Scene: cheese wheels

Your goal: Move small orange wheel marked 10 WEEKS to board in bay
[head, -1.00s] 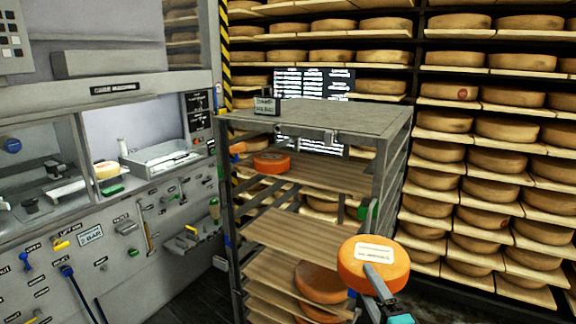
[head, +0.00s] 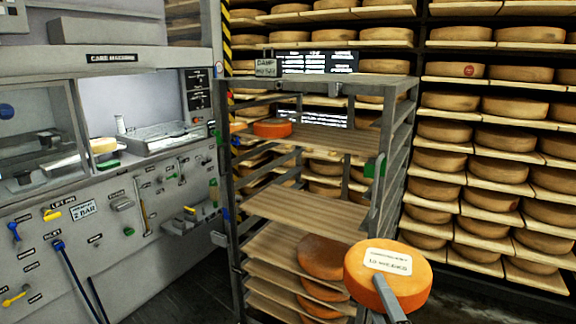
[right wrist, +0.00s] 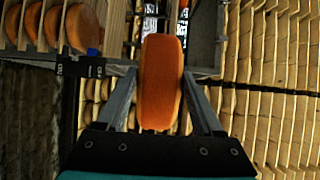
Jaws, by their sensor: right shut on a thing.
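The small orange wheel (head: 388,284) has a white label on top that appears to read 10 WEEKS. My right gripper (head: 385,292) is shut on it and holds it up in front of the rack's right side. In the right wrist view the wheel (right wrist: 160,82) stands edge-on between the two fingers of the right gripper (right wrist: 160,100). The rack (head: 232,210) has several wooden boards. A bare board (head: 305,212) lies in a middle bay. Another board (head: 335,140) above it bears a red-orange wheel (head: 272,129) at its left. My left gripper is not in view.
Larger orange wheels (head: 322,256) sit on lower boards of the rack. A care machine (head: 110,190) with levers and knobs stands at the left. Tall shelves full of cheese wheels (head: 495,165) fill the right and back. A green part (head: 375,166) is on the rack's right post.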

